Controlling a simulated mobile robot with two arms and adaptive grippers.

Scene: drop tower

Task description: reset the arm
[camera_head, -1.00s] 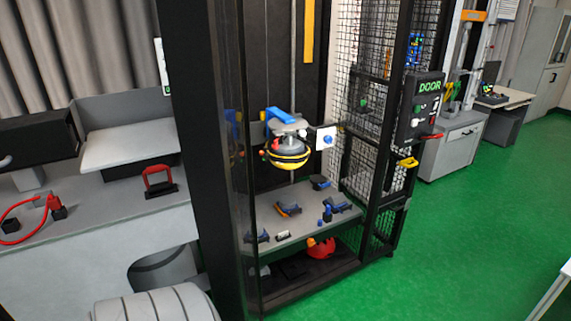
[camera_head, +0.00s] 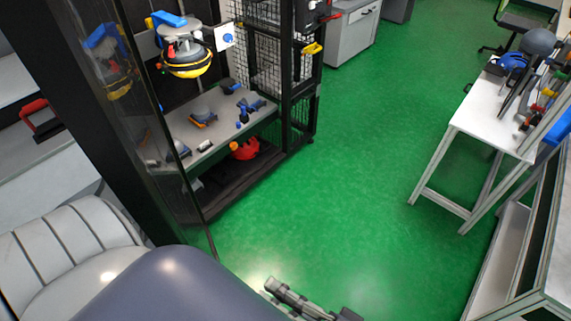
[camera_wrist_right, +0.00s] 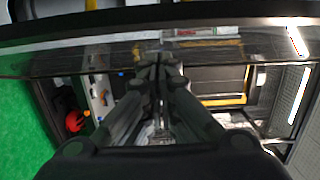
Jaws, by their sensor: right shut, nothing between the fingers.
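My right gripper (camera_head: 285,292) shows at the bottom middle of the head view, above the green floor. In the right wrist view its dark fingers (camera_wrist_right: 160,68) lie together, shut, with nothing between them. They point toward the drop tower, and a pane or frame edge crosses the picture just beyond the tips. I cannot tell whether they touch it. A large blue-grey link of my arm fills the bottom left of the head view. My left gripper is not in view.
The drop tower's black post (camera_head: 95,130) stands at left. Inside hang a yellow-black drop weight (camera_head: 187,68) and a blue handle (camera_head: 168,18). A red object (camera_head: 244,150) sits low inside. A white-topped tool table (camera_head: 480,120) stands at right. The green floor (camera_head: 350,170) between is clear.

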